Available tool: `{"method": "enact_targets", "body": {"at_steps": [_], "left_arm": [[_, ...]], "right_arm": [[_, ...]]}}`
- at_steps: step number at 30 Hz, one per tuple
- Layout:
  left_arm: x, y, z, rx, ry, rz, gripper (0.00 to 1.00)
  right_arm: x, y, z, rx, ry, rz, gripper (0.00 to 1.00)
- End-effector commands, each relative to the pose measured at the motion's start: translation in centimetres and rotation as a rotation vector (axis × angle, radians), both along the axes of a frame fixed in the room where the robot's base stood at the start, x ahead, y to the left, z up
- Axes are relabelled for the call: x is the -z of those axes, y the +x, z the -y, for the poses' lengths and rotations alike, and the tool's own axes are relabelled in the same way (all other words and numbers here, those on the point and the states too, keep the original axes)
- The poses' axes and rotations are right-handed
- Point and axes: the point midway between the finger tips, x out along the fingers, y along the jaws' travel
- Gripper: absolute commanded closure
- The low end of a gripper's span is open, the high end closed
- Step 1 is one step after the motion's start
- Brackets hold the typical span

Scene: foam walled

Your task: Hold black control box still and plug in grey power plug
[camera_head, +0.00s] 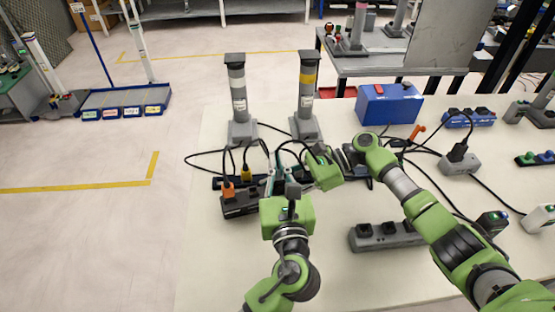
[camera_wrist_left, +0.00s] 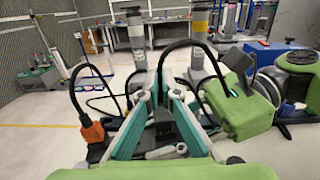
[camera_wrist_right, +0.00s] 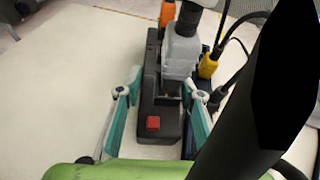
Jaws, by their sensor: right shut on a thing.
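The black control box (camera_wrist_right: 158,95) has a red switch (camera_wrist_right: 153,123) at its near end in the right wrist view. Its left end (camera_head: 240,207) shows in the head view; left gripper hides the rest. My right gripper (camera_wrist_right: 160,112) is shut on the box, one teal finger along each side. The grey power plug (camera_wrist_right: 183,50) stands upright over the box; I cannot tell whether it is fully seated. My left gripper (camera_head: 272,180) is over the box, fingers apart around a dark shape in the left wrist view (camera_wrist_left: 161,95); a black cable rises there.
Two grey pole lamps (camera_head: 238,95) stand behind. Black cables arch close to both grippers. A grey socket strip (camera_head: 385,236) lies right. The table's front left is clear.

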Motion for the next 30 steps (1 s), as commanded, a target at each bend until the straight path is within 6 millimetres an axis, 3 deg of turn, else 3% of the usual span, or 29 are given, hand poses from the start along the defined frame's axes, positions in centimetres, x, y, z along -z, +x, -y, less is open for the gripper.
{"method": "enact_targets", "body": {"at_steps": [26, 29, 30], "left_arm": [[2.2, 0.0, 0.0, 0.0, 0.0, 0.0, 1.0], [2.2, 0.0, 0.0, 0.0, 0.0, 0.001, 0.78], [2.2, 0.0, 0.0, 0.0, 0.0, 0.001, 0.76]], "right_arm": [[0.3, -0.1, 0.0, 0.0, -0.004, -0.001, 0.92], [0.3, 0.0, 0.0, 0.0, -0.004, -0.001, 0.92], [0.3, 0.0, 0.0, 0.0, -0.004, -0.001, 0.92]]}}
